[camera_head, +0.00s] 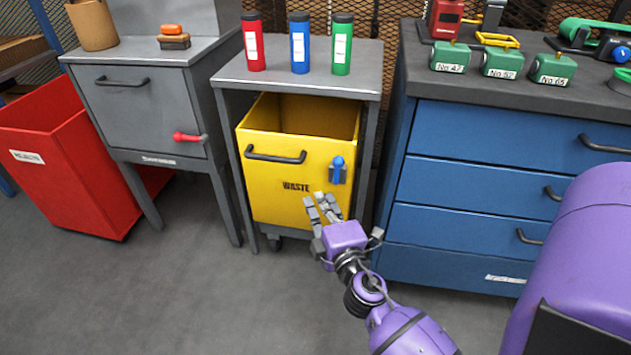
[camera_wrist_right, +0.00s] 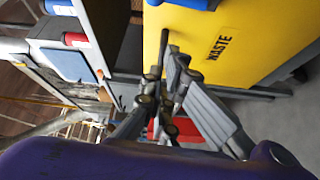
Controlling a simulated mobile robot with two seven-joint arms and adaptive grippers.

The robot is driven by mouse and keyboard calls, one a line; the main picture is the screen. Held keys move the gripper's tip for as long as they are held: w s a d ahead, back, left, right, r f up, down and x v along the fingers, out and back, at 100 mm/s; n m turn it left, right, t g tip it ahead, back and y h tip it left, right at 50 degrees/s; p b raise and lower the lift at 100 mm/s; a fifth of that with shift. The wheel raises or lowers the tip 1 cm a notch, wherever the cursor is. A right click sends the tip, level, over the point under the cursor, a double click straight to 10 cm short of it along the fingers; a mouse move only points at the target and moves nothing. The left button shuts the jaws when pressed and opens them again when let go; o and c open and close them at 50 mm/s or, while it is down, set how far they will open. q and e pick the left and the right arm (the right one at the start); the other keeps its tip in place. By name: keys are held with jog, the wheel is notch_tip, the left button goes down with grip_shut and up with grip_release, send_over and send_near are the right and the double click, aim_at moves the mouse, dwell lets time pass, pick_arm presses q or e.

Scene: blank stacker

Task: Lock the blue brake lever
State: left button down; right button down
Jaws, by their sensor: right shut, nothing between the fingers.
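The blue brake lever (camera_head: 338,166) sits on a small grey plate at the right of the yellow waste bin's front (camera_head: 270,202). It appears upright, with its rounded blue end at the top. My right gripper (camera_head: 322,203) is shut and empty, just below and slightly left of the lever, in front of the bin. A gap shows between the fingertips and the lever in the head view. In the right wrist view my fingers (camera_wrist_right: 168,72) point toward the yellow bin face (camera_wrist_right: 235,25) with its WASTE lettering. My left gripper is out of view.
The bin stands under a grey table (camera_head: 300,80) carrying red, blue and green bottles. Its dark handle (camera_head: 275,155) is left of the lever. A blue drawer cabinet (camera_head: 470,190) stands close on the right, a grey cabinet (camera_head: 150,110) on the left. The floor in front is clear.

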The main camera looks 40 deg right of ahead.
aim_at(337, 171)
jog(key=shift+a+n, duration=0.1)
jog(key=shift+n, duration=0.3)
jog(key=shift+w+r, duration=0.1)
jog(key=shift+w, duration=0.05)
jog(key=w+d, duration=0.6)
jog(key=shift+w+d, duration=0.2)
jog(key=shift+w, duration=0.15)
